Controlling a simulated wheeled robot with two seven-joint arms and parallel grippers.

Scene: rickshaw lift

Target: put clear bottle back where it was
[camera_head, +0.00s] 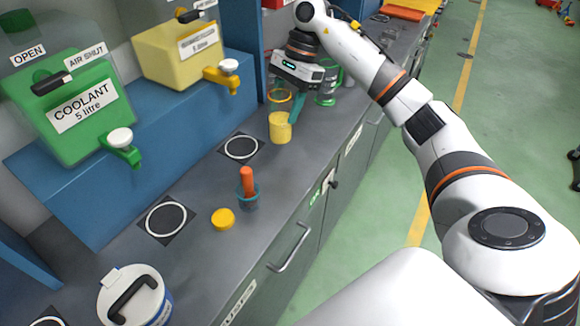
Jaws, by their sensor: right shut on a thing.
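The clear bottle (280,127) shows in the head view at the upper middle, with yellow contents in its lower part and a yellow ring around its open top. It looks upright; I cannot tell whether its base touches the bench. My right gripper (293,103) is shut on it, with a teal finger along its right side. The gripper body hides part of what is behind it. A yellow cap (222,219) lies on the grey bench (200,262). My left gripper is not in view.
A green-trimmed clear jug (327,84) stands close behind the gripper. White ring marks (241,147) (166,219) are bare. An orange-red stick stands in a small blue cup (247,198). A white-lidded container (133,297) is at the front. Green (65,145) and yellow (165,72) tanks line the left shelf.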

